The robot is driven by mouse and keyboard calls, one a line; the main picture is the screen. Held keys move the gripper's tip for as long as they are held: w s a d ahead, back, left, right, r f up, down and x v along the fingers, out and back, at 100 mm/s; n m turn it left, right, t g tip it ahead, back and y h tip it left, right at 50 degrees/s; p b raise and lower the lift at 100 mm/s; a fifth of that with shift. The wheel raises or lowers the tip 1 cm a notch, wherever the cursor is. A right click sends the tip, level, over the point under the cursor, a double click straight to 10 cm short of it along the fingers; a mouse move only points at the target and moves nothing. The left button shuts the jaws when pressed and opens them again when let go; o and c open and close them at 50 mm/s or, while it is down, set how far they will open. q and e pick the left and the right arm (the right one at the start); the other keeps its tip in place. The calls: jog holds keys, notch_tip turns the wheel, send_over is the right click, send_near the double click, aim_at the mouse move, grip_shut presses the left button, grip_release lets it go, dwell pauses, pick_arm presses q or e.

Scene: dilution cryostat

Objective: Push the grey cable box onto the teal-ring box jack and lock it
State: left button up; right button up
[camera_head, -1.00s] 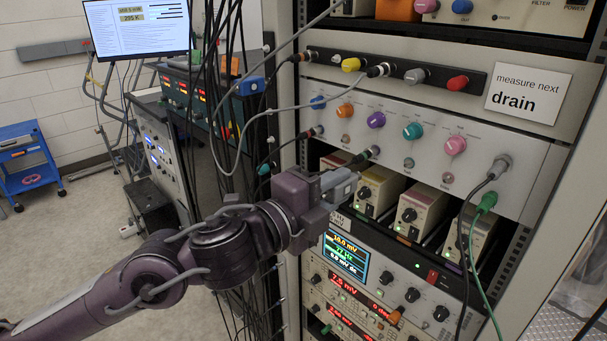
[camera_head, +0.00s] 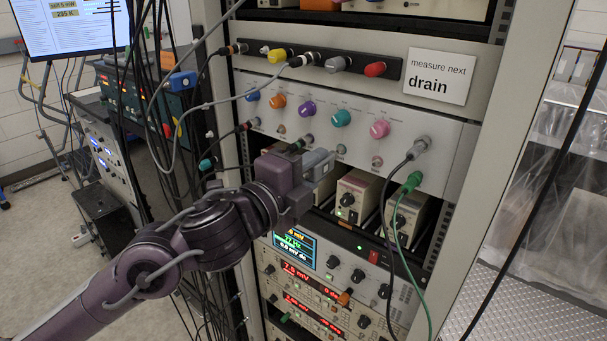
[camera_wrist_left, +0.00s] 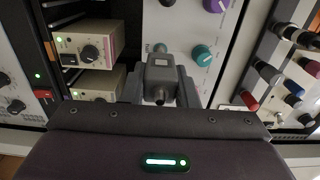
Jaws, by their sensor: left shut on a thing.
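My left gripper (camera_head: 318,165) is in front of the lower edge of the white jack panel (camera_head: 330,125). In the left wrist view its fingers (camera_wrist_left: 160,92) are shut on the grey cable box (camera_wrist_left: 161,76), which faces the panel. A small teal-ringed jack (camera_wrist_left: 160,48) shows just past the box's edge, beside the teal knob (camera_wrist_left: 203,55). In the head view the teal knob (camera_head: 341,118) is up and to the right of the gripper. The box and the fingers are hard to tell apart there. I cannot tell whether the box touches the jack. My right gripper is not in view.
Black and green cables hang from a grey plug (camera_head: 420,146) and a green plug (camera_head: 411,182) at right. Cream modules (camera_head: 355,195) stand below.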

pick_arm(q)
jog(key=shift+w+d, duration=0.15)
jog(key=shift+w, duration=0.15)
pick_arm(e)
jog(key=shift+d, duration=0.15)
pick_arm(q)
jog(key=shift+w+d, duration=0.15)
jog(key=shift+w, duration=0.05)
jog(key=shift+w+d, duration=0.35)
jog(key=shift+w, duration=0.05)
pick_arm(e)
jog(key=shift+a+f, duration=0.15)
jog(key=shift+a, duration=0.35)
pick_arm(q)
jog(key=shift+w, duration=0.1)
grip_shut()
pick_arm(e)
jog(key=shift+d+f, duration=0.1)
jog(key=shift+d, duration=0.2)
pick_arm(q)
jog(key=shift+r+b, duration=0.15)
jog(key=shift+b, duration=0.2)
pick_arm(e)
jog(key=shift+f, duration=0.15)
